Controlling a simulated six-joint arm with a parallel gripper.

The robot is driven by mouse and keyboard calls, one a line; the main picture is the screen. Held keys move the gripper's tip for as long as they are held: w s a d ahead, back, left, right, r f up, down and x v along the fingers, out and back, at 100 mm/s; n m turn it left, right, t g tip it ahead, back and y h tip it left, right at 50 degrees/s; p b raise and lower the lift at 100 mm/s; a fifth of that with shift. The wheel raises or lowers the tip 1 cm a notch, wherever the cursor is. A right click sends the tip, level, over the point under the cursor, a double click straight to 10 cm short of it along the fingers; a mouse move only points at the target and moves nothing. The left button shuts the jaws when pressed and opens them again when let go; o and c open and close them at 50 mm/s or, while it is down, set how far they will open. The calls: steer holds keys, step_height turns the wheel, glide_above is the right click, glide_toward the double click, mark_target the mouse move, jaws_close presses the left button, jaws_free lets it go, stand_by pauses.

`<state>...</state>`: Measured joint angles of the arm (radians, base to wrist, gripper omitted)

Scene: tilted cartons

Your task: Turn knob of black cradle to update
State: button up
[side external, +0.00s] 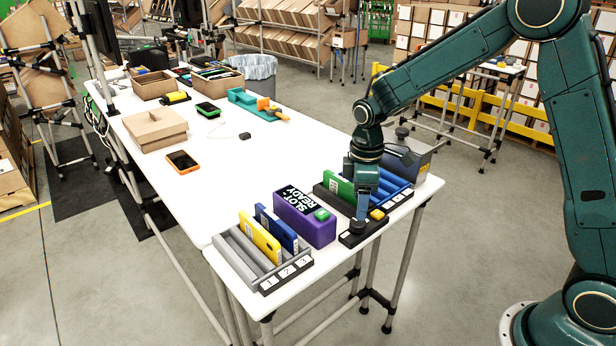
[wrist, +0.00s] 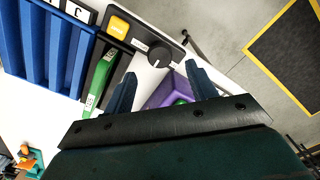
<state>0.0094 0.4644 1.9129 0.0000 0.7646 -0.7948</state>
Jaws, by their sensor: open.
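The black control panel (side external: 376,228) at the front edge of the table carries a round black knob (side external: 357,226) and a yellow button (side external: 377,214). The wrist view also shows the knob (wrist: 160,54), with a pale mark on top, and the yellow button (wrist: 118,27). My gripper (side external: 361,212) points down just above the knob, empty. In the wrist view its open fingers (wrist: 160,75) lie to either side of the knob's line, with the knob just beyond the tips. I cannot tell whether they touch it. A green cartridge (side external: 338,187) stands in the black-based cradle (side external: 330,200) behind.
A purple "SLOT READY" box (side external: 305,220) with a green button stands left of the panel. A grey numbered rack (side external: 240,262) holds yellow (side external: 260,238) and blue (side external: 277,230) cartridges. A blue rack (side external: 393,180) stands close on the right. The table's middle is mostly clear.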

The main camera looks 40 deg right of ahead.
mark_target(358, 226)
steer(key=shift+f, duration=2.8)
steer(key=shift+c, duration=0.3)
steer(key=c, duration=0.9)
